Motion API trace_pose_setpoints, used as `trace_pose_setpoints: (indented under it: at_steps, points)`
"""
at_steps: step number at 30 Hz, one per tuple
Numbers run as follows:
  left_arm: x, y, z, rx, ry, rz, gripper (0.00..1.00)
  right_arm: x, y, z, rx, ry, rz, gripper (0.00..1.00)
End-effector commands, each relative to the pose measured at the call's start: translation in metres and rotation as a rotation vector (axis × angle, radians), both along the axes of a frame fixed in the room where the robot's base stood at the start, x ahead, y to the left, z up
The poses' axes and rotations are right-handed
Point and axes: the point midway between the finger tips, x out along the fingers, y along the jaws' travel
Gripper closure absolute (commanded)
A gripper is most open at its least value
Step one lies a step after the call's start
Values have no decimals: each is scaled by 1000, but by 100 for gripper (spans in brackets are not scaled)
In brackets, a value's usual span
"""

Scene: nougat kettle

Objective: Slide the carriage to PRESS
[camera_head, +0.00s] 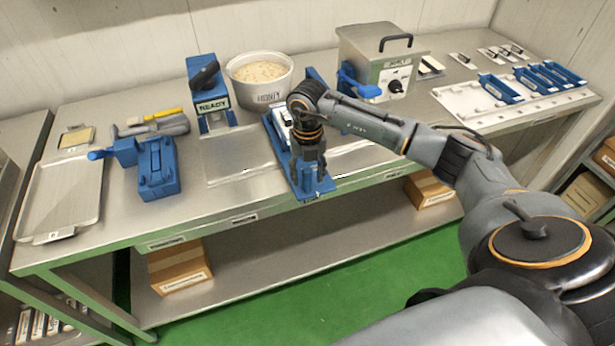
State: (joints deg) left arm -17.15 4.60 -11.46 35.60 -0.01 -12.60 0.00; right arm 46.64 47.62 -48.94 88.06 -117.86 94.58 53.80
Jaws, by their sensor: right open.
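A blue slide track (318,187) runs from the table's front edge back toward the kettle area. A white and blue block, seemingly the carriage (283,128), shows on it just left of my right wrist, partly hidden by my arm. My right gripper (308,176) points down over the near end of the track, jaws open. I cannot tell whether its fingers touch anything. No readable PRESS mark shows. My left gripper is out of view.
A blue READY stand (208,98) and a full white tub (259,82) stand behind left. A steel box with a dial (385,65) stands behind my arm. A blue clamp block (157,168) and a metal tray (62,195) are left. A white board (470,103) holds blue trays at right.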

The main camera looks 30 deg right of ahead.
Motion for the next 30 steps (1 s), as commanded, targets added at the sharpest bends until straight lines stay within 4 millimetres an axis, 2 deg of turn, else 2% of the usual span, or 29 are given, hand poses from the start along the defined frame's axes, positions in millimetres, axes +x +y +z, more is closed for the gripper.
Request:
trace_pose_setpoints:
  at_steps: [3,7,17,24,30]
  points:
    - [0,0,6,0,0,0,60,-1,0,-16,-1,4,0,53]
    - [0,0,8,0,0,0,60,-1,0,-27,0,2,0,53]
    - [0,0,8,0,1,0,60,0,0,-31,0,0,1,53]
    - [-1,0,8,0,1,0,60,0,0,-30,0,0,1,100]
    - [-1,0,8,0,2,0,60,0,0,-30,0,0,1,100]
